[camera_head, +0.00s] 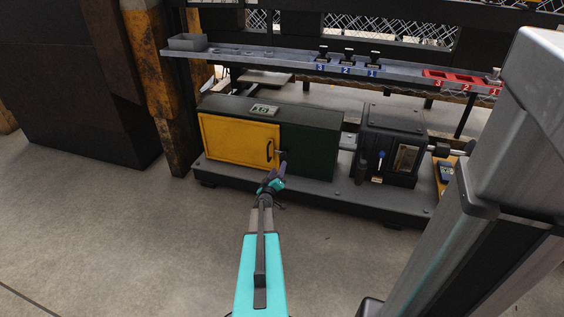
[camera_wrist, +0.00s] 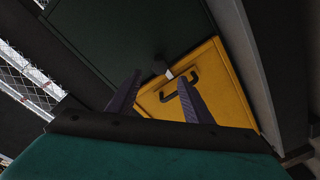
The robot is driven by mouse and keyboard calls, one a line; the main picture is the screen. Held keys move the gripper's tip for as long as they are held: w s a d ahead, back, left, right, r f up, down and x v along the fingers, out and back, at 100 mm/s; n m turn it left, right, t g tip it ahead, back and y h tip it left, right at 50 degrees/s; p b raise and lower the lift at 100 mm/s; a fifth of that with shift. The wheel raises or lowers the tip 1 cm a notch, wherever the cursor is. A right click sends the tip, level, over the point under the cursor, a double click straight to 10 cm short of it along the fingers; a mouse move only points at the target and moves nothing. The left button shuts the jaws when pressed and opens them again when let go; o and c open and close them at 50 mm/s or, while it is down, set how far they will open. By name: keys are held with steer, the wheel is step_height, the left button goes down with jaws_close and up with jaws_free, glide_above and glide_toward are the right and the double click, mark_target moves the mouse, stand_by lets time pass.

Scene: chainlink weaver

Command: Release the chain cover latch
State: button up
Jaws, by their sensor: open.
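The yellow chain cover door (camera_head: 232,142) is closed on the left part of a dark green housing (camera_head: 318,138). A dark handle (camera_head: 270,149) stands near the door's right edge, with a small latch (camera_head: 281,155) just beside it at the seam. My gripper (camera_head: 272,180) is in front of and a little below the latch, open and empty. In the wrist view, the open fingers (camera_wrist: 157,98) point at the yellow door (camera_wrist: 225,85). The latch (camera_wrist: 168,72) shows between them with a pale tip, and the black handle (camera_wrist: 182,88) lies partly behind the right finger. I see no contact.
A black machine unit (camera_head: 388,145) stands right of the housing on the same dark base (camera_head: 320,191). A grey shelf rail (camera_head: 300,64) with numbered blue and red places runs above. A rusty post (camera_head: 160,80) stands at left. The concrete floor in front is clear.

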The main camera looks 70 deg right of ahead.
mark_target(282, 158)
steer(key=d, duration=0.2)
steer(key=d+b, duration=0.1)
steer(key=d, duration=0.1)
steer(key=d+b, duration=0.1)
steer(key=d, duration=0.2)
steer(key=shift+w+f, duration=0.1)
steer(key=shift+w, duration=0.3)
steer(key=shift+w+d, duration=0.1)
steer(key=shift+d, duration=0.6)
steer(key=c, duration=1.1)
